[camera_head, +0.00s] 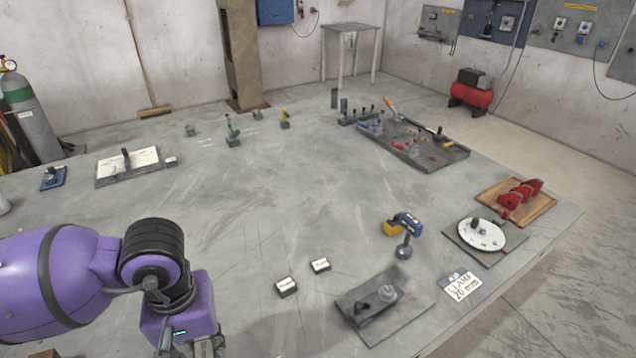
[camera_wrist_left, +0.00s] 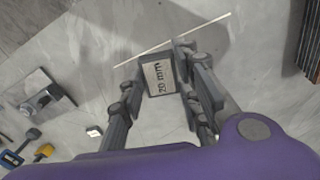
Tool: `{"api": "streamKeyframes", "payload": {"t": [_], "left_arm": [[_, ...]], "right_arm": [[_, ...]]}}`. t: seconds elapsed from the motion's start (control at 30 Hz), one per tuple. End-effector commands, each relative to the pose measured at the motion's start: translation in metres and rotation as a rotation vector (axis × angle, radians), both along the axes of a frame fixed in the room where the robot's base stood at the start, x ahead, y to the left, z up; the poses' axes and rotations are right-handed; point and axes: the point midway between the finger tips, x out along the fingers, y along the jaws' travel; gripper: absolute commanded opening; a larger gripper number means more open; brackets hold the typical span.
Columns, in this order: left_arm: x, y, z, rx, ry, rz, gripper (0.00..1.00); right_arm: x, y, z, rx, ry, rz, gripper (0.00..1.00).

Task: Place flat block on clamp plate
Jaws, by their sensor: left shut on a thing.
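My left gripper (camera_wrist_left: 160,70) is shut on a flat block (camera_wrist_left: 158,80), whose pale face reads "20 mm". In the head view only the upper part of this gripper (camera_head: 200,345) shows at the bottom edge; its tips and the block are out of that frame. The clamp plate (camera_head: 360,325) is a dark flat plate with a grey knob and a small dark part on top, right of the gripper. A sign (camera_head: 461,286) reading "CLAMP 20 mm" lies beside it. The plate also shows at the left of the left wrist view (camera_wrist_left: 50,85), apart from the block. My right gripper is not in view.
Two small white-topped blocks (camera_head: 287,287) (camera_head: 320,265) lie between my left arm and the plate. A blue and yellow tool (camera_head: 403,225) stands behind the plate. A round white dial (camera_head: 478,234) lies to the right. The table's middle (camera_head: 290,190) is clear.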

Motion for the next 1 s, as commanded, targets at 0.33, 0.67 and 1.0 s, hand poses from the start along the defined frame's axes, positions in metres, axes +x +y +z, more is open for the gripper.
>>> {"api": "streamKeyframes", "payload": {"t": [0.33,0.67,1.0], "left_arm": [[0.062,-0.024,0.058,-0.001,-0.007,-0.321,0.00],[0.068,-0.027,0.068,0.001,-0.002,-0.329,0.00],[0.067,-0.028,0.066,-0.001,-0.001,-0.327,0.00]], "right_arm": [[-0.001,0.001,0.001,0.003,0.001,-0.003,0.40],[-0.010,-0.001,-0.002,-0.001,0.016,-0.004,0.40],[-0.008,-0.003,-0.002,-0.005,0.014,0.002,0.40]]}}
